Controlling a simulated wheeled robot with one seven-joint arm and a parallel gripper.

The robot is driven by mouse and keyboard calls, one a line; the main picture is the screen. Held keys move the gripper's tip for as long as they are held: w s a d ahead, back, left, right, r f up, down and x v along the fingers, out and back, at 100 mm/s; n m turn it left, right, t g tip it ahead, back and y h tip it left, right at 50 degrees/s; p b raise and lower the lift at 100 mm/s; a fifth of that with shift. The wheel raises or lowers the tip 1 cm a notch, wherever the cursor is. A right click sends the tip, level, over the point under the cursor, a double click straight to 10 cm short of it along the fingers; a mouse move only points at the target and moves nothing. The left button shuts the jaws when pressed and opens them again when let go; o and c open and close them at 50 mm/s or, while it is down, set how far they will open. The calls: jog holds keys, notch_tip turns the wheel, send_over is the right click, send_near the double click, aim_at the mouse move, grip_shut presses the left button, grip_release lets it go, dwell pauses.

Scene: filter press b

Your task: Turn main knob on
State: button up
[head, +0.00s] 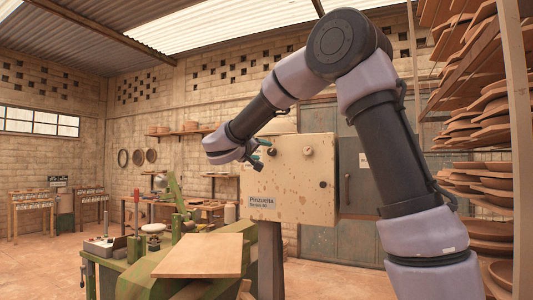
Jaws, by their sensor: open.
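A beige, rust-spotted control box (290,198) stands upright in the middle of the head view, with a label plate on its lower left. Two small dark knobs sit high on its front: a left knob (272,152) and a right knob (307,151). I cannot tell which is the main knob or how either is turned. My gripper (263,154) is open, with teal-tipped fingers, at the box's upper left. It appears just left of the left knob, and nothing shows between its fingers. I cannot tell whether it touches the box.
A green machine bench (150,262) with a wooden board (203,256) stands below and left of the box. A wooden rack (518,150) of stacked clay plates fills the right side. A grey metal door (358,250) is behind my arm. Open floor shows at far left.

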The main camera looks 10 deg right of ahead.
jog(key=shift+v, duration=2.25)
jog(key=s+d+f+m+g+y, duration=0.1)
jog(key=s+d+f+g+y, duration=0.1)
jog(key=s+d+f+g, duration=0.45)
jog(key=s+d+f+m+g+y, duration=0.1)
jog(key=s+d+f+m+g, duration=0.15)
jog(key=s+d, duration=0.75)
jog(key=s+a+f+m+y, duration=0.1)
jog(key=s+a+f+y, duration=0.1)
jog(key=s, duration=0.5)
jog(key=s+a+f+m+t+y, duration=0.1)
jog(key=s+a+f+y, duration=0.1)
jog(key=s+y, duration=0.5)
jog(key=shift+s+f+t+y, duration=0.3)
jog(key=shift+f, duration=0.6)
